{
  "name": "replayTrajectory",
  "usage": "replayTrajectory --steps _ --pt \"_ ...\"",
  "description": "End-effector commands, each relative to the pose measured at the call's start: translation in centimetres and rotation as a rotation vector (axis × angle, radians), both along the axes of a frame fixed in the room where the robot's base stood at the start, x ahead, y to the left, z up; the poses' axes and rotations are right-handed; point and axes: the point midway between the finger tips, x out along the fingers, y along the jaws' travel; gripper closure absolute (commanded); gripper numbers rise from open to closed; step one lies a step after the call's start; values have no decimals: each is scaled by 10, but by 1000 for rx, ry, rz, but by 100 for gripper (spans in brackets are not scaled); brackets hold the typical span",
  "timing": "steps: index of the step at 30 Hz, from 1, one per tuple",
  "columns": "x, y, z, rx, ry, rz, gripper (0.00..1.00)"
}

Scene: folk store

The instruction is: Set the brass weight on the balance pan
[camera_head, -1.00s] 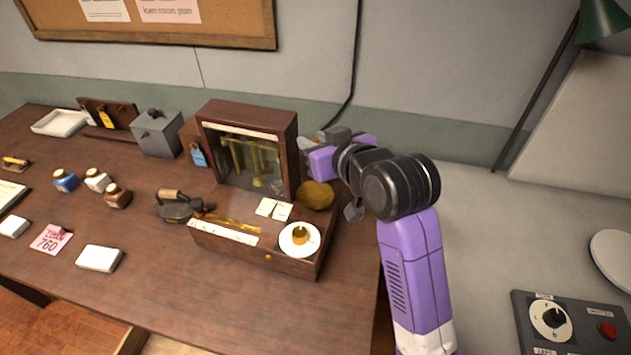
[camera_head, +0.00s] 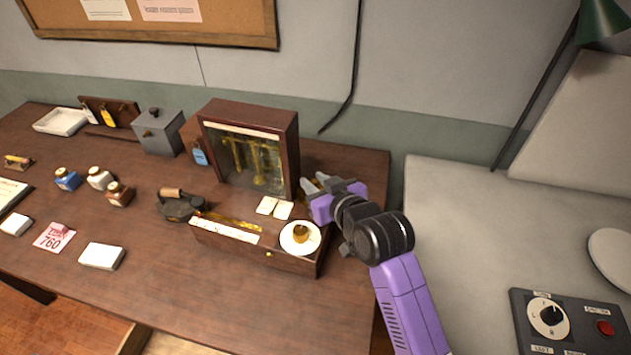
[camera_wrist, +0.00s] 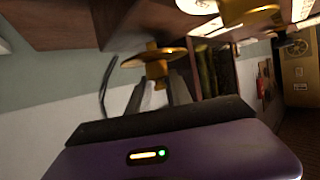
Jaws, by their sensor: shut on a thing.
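A small brass weight (camera_head: 301,233) stands on a round white dish (camera_head: 287,246) at the right end of a low wooden box. In the wrist view a brass body (camera_wrist: 245,11) shows at the top edge, near a white round shape. My gripper (camera_head: 316,183) is just right of the glass-fronted balance case (camera_head: 249,152), behind the white dish. Its fingers are close together. In the wrist view they are shut on a brass, disc-shaped piece (camera_wrist: 150,58) with a short stem, which looks like a pan. In the head view this piece is mostly hidden.
A dark iron (camera_head: 180,205) stands to the left, with small bottles beyond. The table's front middle is clear. A control panel (camera_head: 570,325) is at lower right.

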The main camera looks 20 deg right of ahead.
Motion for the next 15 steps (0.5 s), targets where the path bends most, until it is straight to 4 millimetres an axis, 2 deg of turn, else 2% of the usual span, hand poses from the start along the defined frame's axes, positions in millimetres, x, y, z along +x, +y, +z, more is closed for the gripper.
replayTrajectory --steps 6,7,9,10,15 --pt "0 0 -3 0 0 0 100" --pt "0 0 -3 0 0 0 70" --pt "0 0 -3 0 0 0 57" --pt "0 0 -3 0 0 0 52" --pt "0 0 -3 0 0 0 52"
